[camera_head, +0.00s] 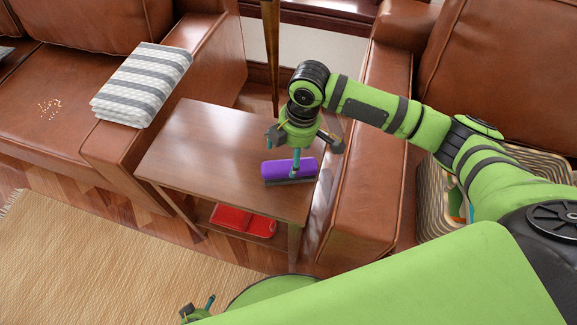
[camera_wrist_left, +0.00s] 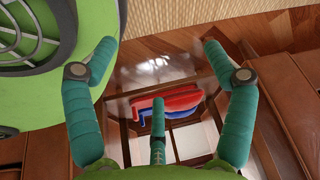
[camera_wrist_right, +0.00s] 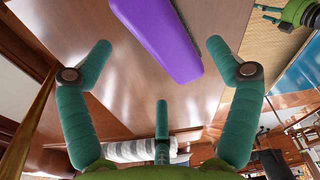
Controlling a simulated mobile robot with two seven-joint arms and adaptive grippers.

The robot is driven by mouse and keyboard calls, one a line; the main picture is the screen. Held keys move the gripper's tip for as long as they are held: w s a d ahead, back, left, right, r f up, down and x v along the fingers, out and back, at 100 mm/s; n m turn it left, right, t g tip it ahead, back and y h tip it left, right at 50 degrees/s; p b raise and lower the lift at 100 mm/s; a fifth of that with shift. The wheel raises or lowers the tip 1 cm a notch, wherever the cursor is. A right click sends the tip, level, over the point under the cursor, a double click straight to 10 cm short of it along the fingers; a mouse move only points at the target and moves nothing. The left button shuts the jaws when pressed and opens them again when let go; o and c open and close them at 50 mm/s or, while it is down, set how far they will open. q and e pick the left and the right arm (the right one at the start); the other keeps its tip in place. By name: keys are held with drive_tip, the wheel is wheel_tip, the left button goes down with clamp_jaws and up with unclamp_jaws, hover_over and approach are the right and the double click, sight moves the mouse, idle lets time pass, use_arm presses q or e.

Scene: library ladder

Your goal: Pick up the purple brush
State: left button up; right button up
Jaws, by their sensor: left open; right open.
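The purple brush (camera_head: 289,169) lies on the small wooden side table (camera_head: 205,150), near its right front corner, with a dark strip along its lower edge. My right gripper (camera_head: 302,150) is over the brush, fingers spread and pointing down; one finger overlaps the brush in the head view, and I cannot tell if it touches. In the right wrist view the brush (camera_wrist_right: 160,38) runs diagonally between and beyond the open fingertips (camera_wrist_right: 158,52), with nothing gripped. My left gripper (camera_head: 200,308) shows partly at the bottom edge; in its wrist view its fingers (camera_wrist_left: 158,52) are open and empty.
Brown leather armchairs flank the table, their armrests (camera_head: 365,190) close on both sides. A red object (camera_head: 243,220) lies on the lower shelf; a blue one (camera_wrist_left: 182,115) shows beside it. A striped cloth (camera_head: 142,83) lies on the left armrest. The tabletop's left part is clear.

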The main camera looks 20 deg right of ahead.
sight(289, 161)
drive_tip(key=f, duration=0.4)
drive_tip(key=shift+s+a, duration=0.15)
drive_tip(key=shift+a, duration=0.05)
drive_tip(key=shift+r, duration=0.1)
drive_tip(key=c, duration=1.5)
